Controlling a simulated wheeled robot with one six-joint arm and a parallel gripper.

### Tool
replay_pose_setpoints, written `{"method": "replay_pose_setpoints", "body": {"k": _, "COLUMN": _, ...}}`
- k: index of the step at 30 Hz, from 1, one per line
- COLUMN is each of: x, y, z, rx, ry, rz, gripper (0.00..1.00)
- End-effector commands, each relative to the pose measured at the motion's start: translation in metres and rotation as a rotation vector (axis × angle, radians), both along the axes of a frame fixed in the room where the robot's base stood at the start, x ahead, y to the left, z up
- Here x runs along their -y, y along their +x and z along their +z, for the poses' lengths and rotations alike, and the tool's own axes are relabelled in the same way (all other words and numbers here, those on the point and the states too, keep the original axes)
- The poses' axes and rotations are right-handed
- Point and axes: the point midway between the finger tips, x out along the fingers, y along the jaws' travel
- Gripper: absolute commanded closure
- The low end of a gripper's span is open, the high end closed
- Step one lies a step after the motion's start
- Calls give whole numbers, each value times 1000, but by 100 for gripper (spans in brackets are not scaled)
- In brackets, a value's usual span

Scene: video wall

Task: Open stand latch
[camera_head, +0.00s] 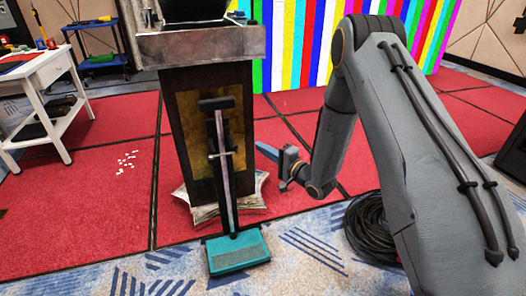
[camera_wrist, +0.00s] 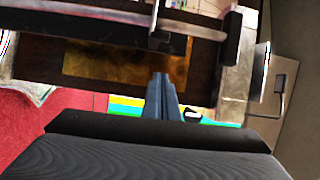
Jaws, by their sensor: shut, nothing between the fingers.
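A stand (camera_head: 228,185) with a dark upright post and a teal base stands on the floor in front of a dark wooden pedestal (camera_head: 185,130). A small metal crosspiece (camera_head: 222,155), possibly the latch, sits partway up the post. My gripper (camera_head: 262,150) is to the right of the post, level with this crosspiece and apparently apart from it. In the wrist view my gripper's blue fingers (camera_wrist: 162,92) are together and empty. There the post (camera_wrist: 90,38) runs across the top, with a small dark fitting (camera_wrist: 160,40) beyond the fingertips.
A white table (camera_head: 45,70) and a blue cart (camera_head: 100,62) stand at the left. A coiled black cable (camera_head: 372,228) lies on the floor below my arm. A striped video wall (camera_head: 300,45) is behind. Red carpet left of the stand is mostly clear, with small white scraps (camera_head: 127,160).

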Motion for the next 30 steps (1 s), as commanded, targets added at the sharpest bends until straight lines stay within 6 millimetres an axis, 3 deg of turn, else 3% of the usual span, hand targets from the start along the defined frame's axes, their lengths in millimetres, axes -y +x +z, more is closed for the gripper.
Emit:
{"method": "replay_pose_setpoints", "body": {"k": 11, "x": -47, "y": 51, "z": 1, "rx": 1, "ry": 0, "rz": 3, "gripper": 100}}
{"method": "replay_pose_setpoints", "body": {"k": 21, "x": -63, "y": 19, "z": -1, "rx": -1, "ry": 0, "rz": 0, "gripper": 100}}
{"method": "replay_pose_setpoints", "body": {"k": 30, "x": -65, "y": 16, "z": -1, "rx": -1, "ry": -1, "rz": 0, "gripper": 100}}
